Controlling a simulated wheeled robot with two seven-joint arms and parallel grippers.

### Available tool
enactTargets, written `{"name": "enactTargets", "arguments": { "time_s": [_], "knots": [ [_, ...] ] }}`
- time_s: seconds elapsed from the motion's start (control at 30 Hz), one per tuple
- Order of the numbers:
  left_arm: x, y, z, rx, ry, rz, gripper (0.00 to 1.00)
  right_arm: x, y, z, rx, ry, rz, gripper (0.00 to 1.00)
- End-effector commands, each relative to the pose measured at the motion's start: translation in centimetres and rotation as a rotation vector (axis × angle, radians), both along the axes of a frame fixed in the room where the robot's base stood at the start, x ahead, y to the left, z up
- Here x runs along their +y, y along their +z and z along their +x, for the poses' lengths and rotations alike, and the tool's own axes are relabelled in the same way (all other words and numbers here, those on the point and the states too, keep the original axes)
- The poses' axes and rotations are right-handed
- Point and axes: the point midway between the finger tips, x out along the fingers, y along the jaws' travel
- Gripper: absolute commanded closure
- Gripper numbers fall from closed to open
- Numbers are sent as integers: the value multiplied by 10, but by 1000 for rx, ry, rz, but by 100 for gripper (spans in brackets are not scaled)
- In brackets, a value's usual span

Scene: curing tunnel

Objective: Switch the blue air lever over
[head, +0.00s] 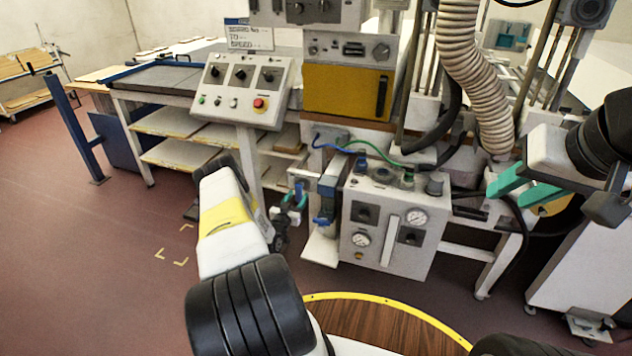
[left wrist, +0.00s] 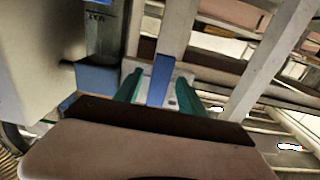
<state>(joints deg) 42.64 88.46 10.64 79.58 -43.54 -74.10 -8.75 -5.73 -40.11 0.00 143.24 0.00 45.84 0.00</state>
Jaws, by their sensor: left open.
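The blue air lever (head: 299,189) stands upright on a small light-coloured mount left of the white gauge box. In the left wrist view the lever (left wrist: 160,80) is a flat blue bar between two green fingers. My left gripper (head: 288,208) is open around it; in the left wrist view the gripper (left wrist: 157,92) shows a gap on both sides of the lever, so I see no clear contact. The lever's lower end is hidden behind my gripper's dark body. My right gripper (head: 525,188) is open and empty at the right, its teal fingers spread.
A ribbed hose (head: 465,75) hangs behind. A sloped control panel (head: 240,89) is above left. The floor (head: 110,260) at left is clear.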

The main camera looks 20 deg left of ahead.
Motion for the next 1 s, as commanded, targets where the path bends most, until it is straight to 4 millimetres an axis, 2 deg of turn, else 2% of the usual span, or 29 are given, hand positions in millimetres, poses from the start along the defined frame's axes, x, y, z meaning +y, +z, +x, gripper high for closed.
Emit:
{"name": "enactTargets", "arguments": {
  "time_s": [0.2,0.47,0.5,0.57,0.73,1.0],
  "knots": [
    [0,0,21,0,0,2,53,0,0,0,0,0,0,64],
    [0,0,23,1,0,0,53,0,0,0,0,0,0,64],
    [0,0,23,1,0,0,55,0,0,0,0,0,0,64],
    [0,0,23,1,0,0,66,0,0,0,0,0,0,64],
    [0,0,23,1,0,0,100,0,0,0,0,0,0,64],
    [0,0,22,1,0,1,100,0,0,0,0,0,0,64]
  ]
}}
